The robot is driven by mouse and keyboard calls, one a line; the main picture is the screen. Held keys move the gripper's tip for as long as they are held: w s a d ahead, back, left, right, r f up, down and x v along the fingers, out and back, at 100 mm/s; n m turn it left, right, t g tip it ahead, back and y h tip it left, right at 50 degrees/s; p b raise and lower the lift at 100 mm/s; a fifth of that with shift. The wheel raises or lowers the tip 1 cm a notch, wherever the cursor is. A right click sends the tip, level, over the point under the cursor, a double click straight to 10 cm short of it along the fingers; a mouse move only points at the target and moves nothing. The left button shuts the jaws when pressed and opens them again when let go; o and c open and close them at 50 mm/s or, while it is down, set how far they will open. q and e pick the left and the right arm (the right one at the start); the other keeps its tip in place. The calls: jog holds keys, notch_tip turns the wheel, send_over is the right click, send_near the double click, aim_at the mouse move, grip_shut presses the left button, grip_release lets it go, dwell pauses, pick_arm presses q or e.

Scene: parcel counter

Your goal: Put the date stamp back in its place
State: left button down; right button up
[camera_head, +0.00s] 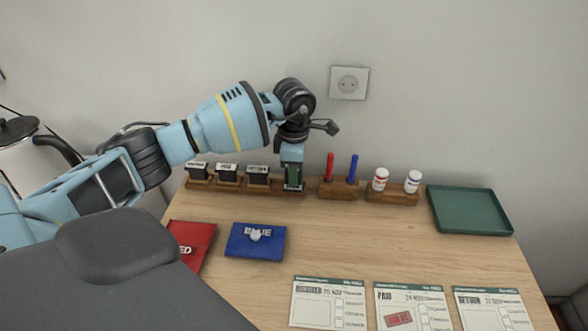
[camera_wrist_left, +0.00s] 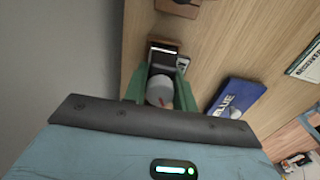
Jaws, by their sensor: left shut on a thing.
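My left gripper (camera_head: 292,176) is over the right end of the wooden stamp rack (camera_head: 238,187). Its green fingers (camera_wrist_left: 162,92) are shut on the date stamp, whose pale round handle (camera_wrist_left: 159,92) shows between them in the left wrist view. The stamp's dark lower part (camera_head: 293,188) is mostly hidden by the fingers in the head view. It is at the rack's last place on the right; whether it rests fully on the wood I cannot tell. Several other dark stamps with white labels (camera_head: 227,173) stand in the rack to the left. My right gripper is not in view.
A wooden pen holder (camera_head: 339,190) with a red and a blue pen stands close to the right. Beyond are a holder with two white bottles (camera_head: 392,196) and a green tray (camera_head: 469,211). Red (camera_head: 191,240) and blue (camera_head: 255,247) ink pads and three paper forms (camera_head: 411,306) lie in front.

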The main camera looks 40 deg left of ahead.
pick_arm(q)
jog(key=c, duration=1.3)
grip_release()
jog(key=shift+r, duration=0.1)
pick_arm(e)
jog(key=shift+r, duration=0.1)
pick_arm(q)
jog(key=shift+r+p, duration=1.4)
jog(key=shift+r, duration=1.15)
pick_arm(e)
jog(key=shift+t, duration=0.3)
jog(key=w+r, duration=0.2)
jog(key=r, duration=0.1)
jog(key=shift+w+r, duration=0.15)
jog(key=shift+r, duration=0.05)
pick_arm(q)
jog(key=o, duration=0.5)
jog(key=shift+o, duration=0.2)
jog(key=shift+f, duration=0.1)
notch_tip(320, 180, up, 8)
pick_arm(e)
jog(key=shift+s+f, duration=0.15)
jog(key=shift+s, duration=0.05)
